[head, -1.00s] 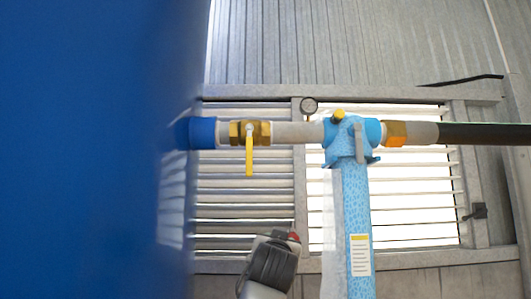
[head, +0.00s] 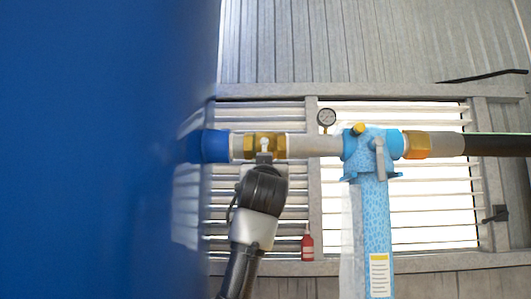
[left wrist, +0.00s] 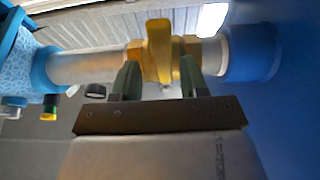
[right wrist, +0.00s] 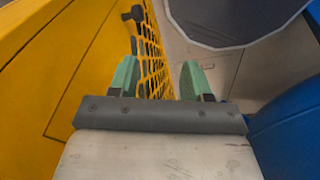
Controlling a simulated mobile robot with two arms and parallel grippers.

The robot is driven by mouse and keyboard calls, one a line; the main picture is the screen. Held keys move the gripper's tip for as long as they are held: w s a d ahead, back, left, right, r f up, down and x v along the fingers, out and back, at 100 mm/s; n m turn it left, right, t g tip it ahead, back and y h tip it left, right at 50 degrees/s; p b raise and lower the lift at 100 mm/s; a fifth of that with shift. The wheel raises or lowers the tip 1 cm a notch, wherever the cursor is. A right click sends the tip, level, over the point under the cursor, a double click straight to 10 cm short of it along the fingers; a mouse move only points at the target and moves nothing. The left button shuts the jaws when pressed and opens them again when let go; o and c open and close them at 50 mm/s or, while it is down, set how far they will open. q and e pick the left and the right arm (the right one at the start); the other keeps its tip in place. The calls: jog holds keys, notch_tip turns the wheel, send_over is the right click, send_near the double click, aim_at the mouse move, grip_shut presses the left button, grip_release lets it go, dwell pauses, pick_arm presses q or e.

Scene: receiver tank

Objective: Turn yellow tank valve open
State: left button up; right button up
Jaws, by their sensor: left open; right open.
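The brass valve body (head: 265,146) sits on the horizontal pipe between a blue collar and the grey pipe. Its yellow handle (left wrist: 160,48) shows in the left wrist view, between the two green fingers of my left gripper (left wrist: 160,68). The gripper is open, with a finger on each side of the handle and no clear grip. In the head view, my left wrist covers the handle and the fingertips. My right gripper (right wrist: 158,68) is open and empty, away from the valve, in front of a yellow panel and mesh.
A large blue tank (head: 90,150) fills the left of the head view. A light-blue filter housing (head: 374,220) stands right of the valve, with a gauge (head: 326,118) above the pipe. A red bottle-like object (head: 307,247) is below. Yellow mesh (right wrist: 150,55) is close to my right gripper.

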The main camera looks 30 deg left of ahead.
pick_arm(q)
jog(key=shift+w+a+r, duration=0.3)
jog(key=shift+w+a, duration=0.3)
jog(key=shift+a, duration=0.05)
grip_shut()
